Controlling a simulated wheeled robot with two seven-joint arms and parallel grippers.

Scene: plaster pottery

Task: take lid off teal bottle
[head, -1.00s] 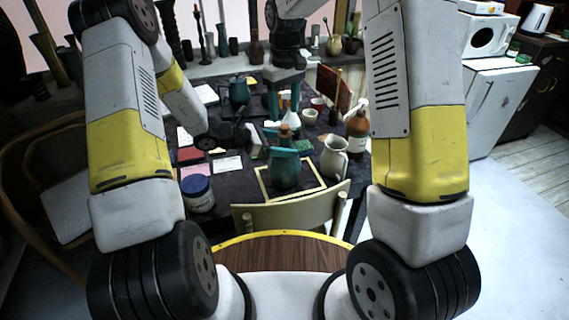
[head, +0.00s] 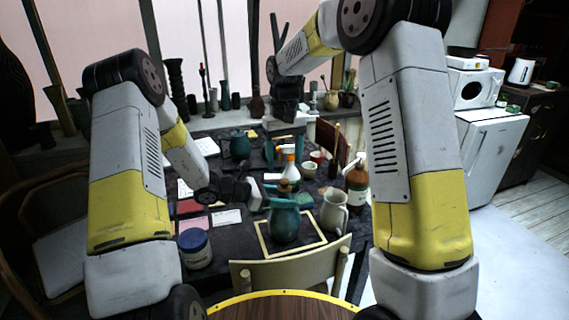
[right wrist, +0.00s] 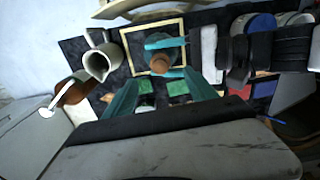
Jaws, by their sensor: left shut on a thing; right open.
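The teal bottle (head: 285,224) stands upright inside a yellow frame on the dark table. Its brown lid (head: 285,186) is on top; the lid also shows in the right wrist view (right wrist: 160,63). My left gripper (head: 279,197) comes in from the left and is shut on the bottle near its neck, its teal fingers on either side just below the lid. My right gripper (head: 283,149) is open and empty, above the table beyond the bottle. In the right wrist view, its spread fingers (right wrist: 159,93) point toward the lid, apart from it.
A cream pitcher (head: 334,211) and a brown pump bottle (head: 357,196) stand right of the bottle. A spray bottle (head: 290,170) stands behind it. A blue-lidded jar (head: 195,249) is at the front left. A chair back (head: 290,273) stands at the near edge.

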